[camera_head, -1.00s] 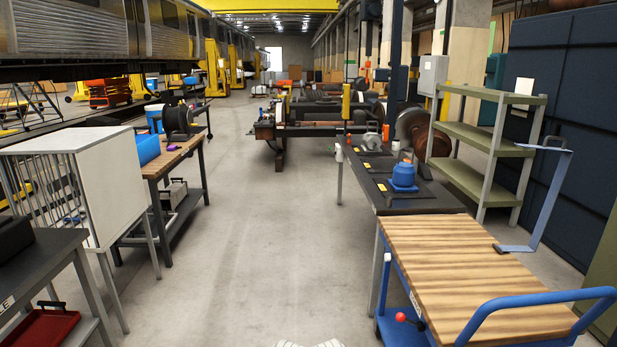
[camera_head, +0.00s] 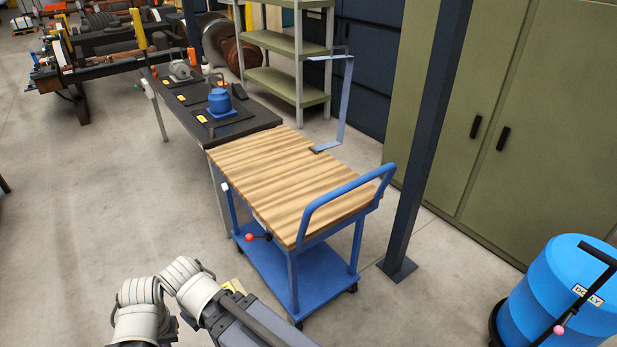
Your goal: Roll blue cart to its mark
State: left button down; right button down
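The blue cart (camera_head: 310,268) stands in the middle of the camera_head view. It has a striped wooden top (camera_head: 285,180), a blue lower shelf and a blue push handle (camera_head: 345,195) at its near right end. My arm links show at the bottom left, apart from the cart, and neither gripper can be seen. A small yellow patch (camera_head: 235,286) shows beside my arm; I cannot tell whether it is a floor mark.
The dark workbench (camera_head: 262,119) bears a blue device (camera_head: 219,101). A dark post (camera_head: 428,140) stands just right of the cart, before green cabinets (camera_head: 540,120). A blue drum (camera_head: 560,295) on a dolly stands at lower right. The floor at left is clear.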

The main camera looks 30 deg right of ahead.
aim_at(300, 195)
jog(key=z, duration=1.55)
